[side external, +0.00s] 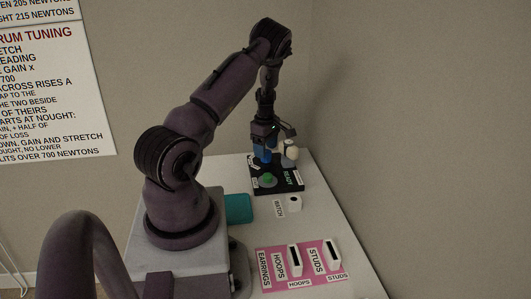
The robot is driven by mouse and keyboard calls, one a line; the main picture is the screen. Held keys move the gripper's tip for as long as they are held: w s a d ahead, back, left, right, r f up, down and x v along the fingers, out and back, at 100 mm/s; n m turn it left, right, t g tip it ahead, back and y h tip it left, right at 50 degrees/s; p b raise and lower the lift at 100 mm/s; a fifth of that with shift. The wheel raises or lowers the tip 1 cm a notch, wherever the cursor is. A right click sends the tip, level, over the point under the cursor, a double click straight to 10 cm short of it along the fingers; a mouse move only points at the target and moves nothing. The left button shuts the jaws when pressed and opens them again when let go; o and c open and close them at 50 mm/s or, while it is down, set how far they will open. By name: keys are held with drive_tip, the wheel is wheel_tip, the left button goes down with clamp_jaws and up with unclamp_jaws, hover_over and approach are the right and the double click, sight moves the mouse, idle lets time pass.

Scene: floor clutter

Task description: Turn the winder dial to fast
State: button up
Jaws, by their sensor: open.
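A black panel (285,184) lies on the white table, with a round green part (268,180) on it and small white labels. One label reads READY; the others are too small to read. My gripper (271,147) points down over the panel's far end, open. A blue shape (264,156) shows just below it, and a pale rounded piece (292,153) on a grey base stands just to its right. I cannot tell which part is the winder dial, where it points, or whether my fingers touch anything.
A white block (294,203) stands by a WATCH label. A pink mat (283,249) nearer the camera carries labels EARRINGS, HOOPS and STUDS and two white slotted blocks. A teal box (238,208) sits beside my base. A wall runs close along the table's right side.

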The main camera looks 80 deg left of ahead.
wheel_tip(320, 180, up, 11)
drive_tip(key=shift+f, duration=0.15)
wheel_tip(320, 180, down, 13)
drive_tip(key=n, duration=0.4)
drive_tip(key=shift+w+n, duration=0.1)
drive_tip(key=shift+n, duration=0.3)
idle(0.3)
